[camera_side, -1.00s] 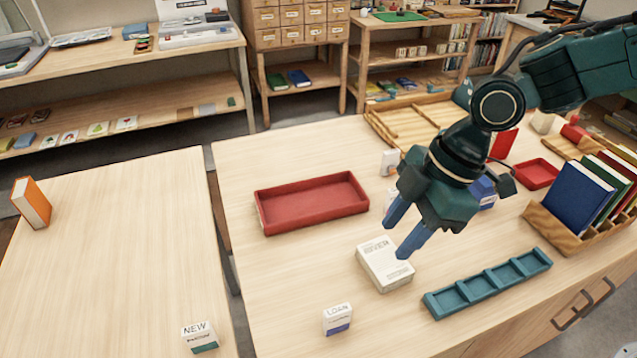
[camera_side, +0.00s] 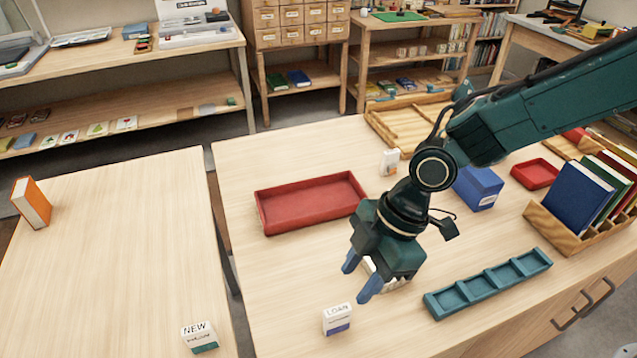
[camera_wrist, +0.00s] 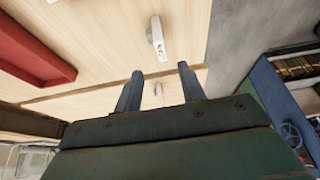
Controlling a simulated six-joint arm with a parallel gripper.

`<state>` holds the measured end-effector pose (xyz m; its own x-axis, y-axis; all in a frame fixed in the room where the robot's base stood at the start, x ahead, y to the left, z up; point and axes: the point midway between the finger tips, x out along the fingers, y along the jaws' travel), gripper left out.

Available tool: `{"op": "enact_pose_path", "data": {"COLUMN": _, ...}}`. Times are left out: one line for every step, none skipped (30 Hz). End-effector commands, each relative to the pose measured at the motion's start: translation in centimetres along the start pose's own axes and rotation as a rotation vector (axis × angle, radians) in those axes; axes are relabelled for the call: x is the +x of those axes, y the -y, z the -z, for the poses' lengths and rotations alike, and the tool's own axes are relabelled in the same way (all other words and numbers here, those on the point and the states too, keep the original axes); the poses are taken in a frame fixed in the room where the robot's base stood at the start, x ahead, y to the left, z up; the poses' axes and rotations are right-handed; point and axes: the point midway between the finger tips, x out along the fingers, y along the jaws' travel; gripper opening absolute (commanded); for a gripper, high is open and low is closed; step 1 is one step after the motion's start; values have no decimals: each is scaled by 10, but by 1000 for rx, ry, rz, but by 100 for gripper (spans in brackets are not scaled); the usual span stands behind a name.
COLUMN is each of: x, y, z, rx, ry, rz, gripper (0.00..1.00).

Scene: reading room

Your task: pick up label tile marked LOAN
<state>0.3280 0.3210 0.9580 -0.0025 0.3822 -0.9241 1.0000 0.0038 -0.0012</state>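The label tile marked LOAN (camera_side: 338,319), a small white block with a blue band, stands near the table's front edge in the side view. My gripper (camera_side: 358,278) is open and empty, its two blue fingers apart, above and slightly right of the tile. In the wrist view my gripper (camera_wrist: 158,85) shows two separated fingers. A white block ahead of them appears to be the LOAN tile (camera_wrist: 157,38); its lettering is unreadable there.
A white box (camera_side: 399,284) is mostly hidden behind my gripper. A red tray (camera_side: 262,222) and a teal divided tray (camera_side: 440,311) lie on the same table. The NEW tile (camera_side: 200,338) stands on the left table (camera_side: 110,250), across a gap.

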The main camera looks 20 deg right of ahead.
Motion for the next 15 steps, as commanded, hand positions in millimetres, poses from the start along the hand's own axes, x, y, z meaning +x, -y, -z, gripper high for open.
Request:
{"op": "enact_pose_path", "data": {"x": 9, "y": 1, "z": 0, "rx": 0, "ry": 1, "rz": 3, "gripper": 40}}
{"op": "enact_pose_path", "data": {"x": 13, "y": 1, "z": 0, "rx": 0, "ry": 2, "rz": 3, "gripper": 40}}
{"op": "enact_pose_path", "data": {"x": 18, "y": 1, "z": 0, "rx": -1, "ry": 1, "rz": 2, "gripper": 40}}
{"op": "enact_pose_path", "data": {"x": 22, "y": 1, "z": 0, "rx": -1, "ry": 1, "rz": 2, "gripper": 40}}
{"op": "enact_pose_path", "data": {"x": 25, "y": 1, "z": 0, "rx": -1, "ry": 1, "rz": 2, "gripper": 40}}
{"op": "enact_pose_path", "data": {"x": 29, "y": 0, "z": 0, "rx": -1, "ry": 0, "rz": 1, "gripper": 40}}
{"op": "enact_pose_path", "data": {"x": 32, "y": 0, "z": 0, "rx": -1, "ry": 0, "rz": 1, "gripper": 40}}
{"op": "enact_pose_path", "data": {"x": 34, "y": 0, "z": 0, "rx": -1, "ry": 0, "rz": 0, "gripper": 40}}
{"op": "enact_pose_path", "data": {"x": 36, "y": 0, "z": 0, "rx": -1, "ry": 0, "rz": 0, "gripper": 40}}
{"op": "enact_pose_path", "data": {"x": 38, "y": 0, "z": 0, "rx": 0, "ry": 0, "rz": 0, "gripper": 40}}
{"op": "enact_pose_path", "data": {"x": 39, "y": 0, "z": 0, "rx": -1, "ry": 0, "rz": -1, "gripper": 40}}
{"op": "enact_pose_path", "data": {"x": 40, "y": 0, "z": 0, "rx": -1, "ry": 0, "rz": -1, "gripper": 40}}
{"op": "enact_pose_path", "data": {"x": 40, "y": 0, "z": 0, "rx": -1, "ry": 0, "rz": -1, "gripper": 40}}
{"op": "enact_pose_path", "data": {"x": 40, "y": 0, "z": 0, "rx": -1, "ry": 0, "rz": -2, "gripper": 40}}
{"op": "enact_pose_path", "data": {"x": 40, "y": 0, "z": 0, "rx": -1, "ry": -1, "rz": -2, "gripper": 40}}
